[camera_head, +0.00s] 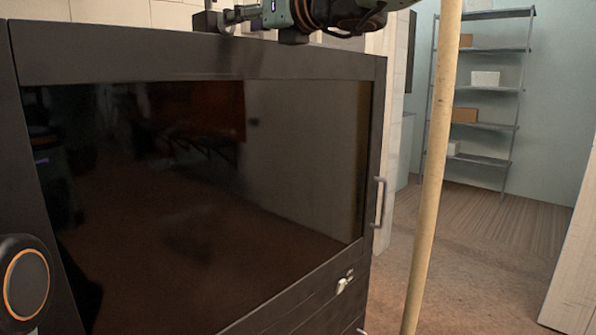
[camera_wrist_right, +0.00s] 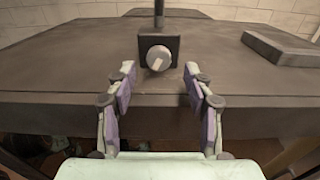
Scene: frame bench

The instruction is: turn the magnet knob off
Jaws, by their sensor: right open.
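The magnet knob (camera_wrist_right: 159,57) is a round pale disc with a light mark across it. It sits on the front of a small dark block (camera_wrist_right: 174,43) with a thin post rising above. The block (camera_head: 205,23) also shows at the top of the head view, on the dark cabinet's top edge. My right gripper (camera_wrist_right: 159,76) is open, with one finger on each side of the knob in the picture. The fingers look apart from the knob. In the head view the right gripper (camera_head: 232,17) is beside the block. My left gripper is not in view.
A large dark cabinet (camera_head: 200,62) with a glossy front fills the left of the head view. A pale pole (camera_head: 432,170) stands right of it. Shelves (camera_head: 485,128) are at the back. A flat dark slab (camera_wrist_right: 283,48) lies right of the block.

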